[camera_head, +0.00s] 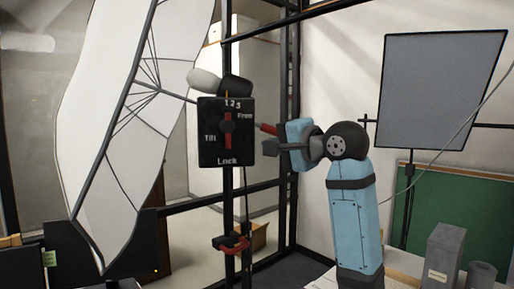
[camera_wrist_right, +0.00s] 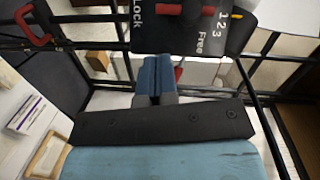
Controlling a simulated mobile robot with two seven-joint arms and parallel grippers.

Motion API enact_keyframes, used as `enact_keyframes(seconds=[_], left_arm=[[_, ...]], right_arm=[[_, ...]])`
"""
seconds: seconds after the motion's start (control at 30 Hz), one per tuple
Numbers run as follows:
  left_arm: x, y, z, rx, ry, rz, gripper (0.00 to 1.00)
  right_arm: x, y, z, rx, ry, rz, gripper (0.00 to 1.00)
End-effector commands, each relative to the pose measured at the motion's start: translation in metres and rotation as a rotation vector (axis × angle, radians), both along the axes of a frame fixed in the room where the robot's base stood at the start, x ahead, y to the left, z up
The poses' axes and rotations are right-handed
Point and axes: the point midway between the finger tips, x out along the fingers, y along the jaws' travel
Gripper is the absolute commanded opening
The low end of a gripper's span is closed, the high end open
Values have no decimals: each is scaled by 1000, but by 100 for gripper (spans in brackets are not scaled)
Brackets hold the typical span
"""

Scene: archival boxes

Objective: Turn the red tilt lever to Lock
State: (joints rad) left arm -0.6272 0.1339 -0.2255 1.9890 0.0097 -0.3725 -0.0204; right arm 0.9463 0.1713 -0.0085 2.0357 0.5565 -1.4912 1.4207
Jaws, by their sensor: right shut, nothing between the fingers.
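The black tilt panel (camera_head: 210,152) is on a vertical black pole, marked 1 2 3, Free, Tilt and Lock. On its face a red bar (camera_head: 227,140) lies upright across a round black hub, in line with Lock below and 1 2 3 above. It also shows at the top of the right wrist view (camera_wrist_right: 166,9). A red grip (camera_head: 267,129) sticks out past the panel's right edge. My right gripper (camera_head: 282,147) is shut and empty, right of the panel, near this grip; I cannot tell if they touch. My left gripper is not in view.
A large white light diffuser (camera_head: 95,95) stands to the left. A red-handled clamp (camera_head: 232,243) is lower on the pole. Black frame bars stand behind the panel. A grey panel (camera_head: 440,90) and a green board (camera_head: 450,205) are at right, with grey boxes (camera_head: 443,255) below.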

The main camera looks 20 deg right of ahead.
Motion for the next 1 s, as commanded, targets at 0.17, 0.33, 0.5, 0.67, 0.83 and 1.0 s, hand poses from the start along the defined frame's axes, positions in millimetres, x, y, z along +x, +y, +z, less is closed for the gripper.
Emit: enact_keyframes(seconds=[0.17, 0.33, 0.5, 0.67, 0.83, 1.0], left_arm=[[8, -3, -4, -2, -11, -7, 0], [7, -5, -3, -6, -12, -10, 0], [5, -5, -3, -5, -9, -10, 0], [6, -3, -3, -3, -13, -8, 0], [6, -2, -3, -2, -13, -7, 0], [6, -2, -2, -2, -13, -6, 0]], right_arm=[[-23, -11, -1, -1, -2, -1, 0], [-31, -14, 0, -1, -1, -1, 0], [-31, -14, 1, -1, -1, -1, 0], [-31, -14, 1, -1, -1, -1, 0], [-31, -14, 0, -1, -1, -1, 0], [-16, -11, -35, -45, 10, -8, 0]])
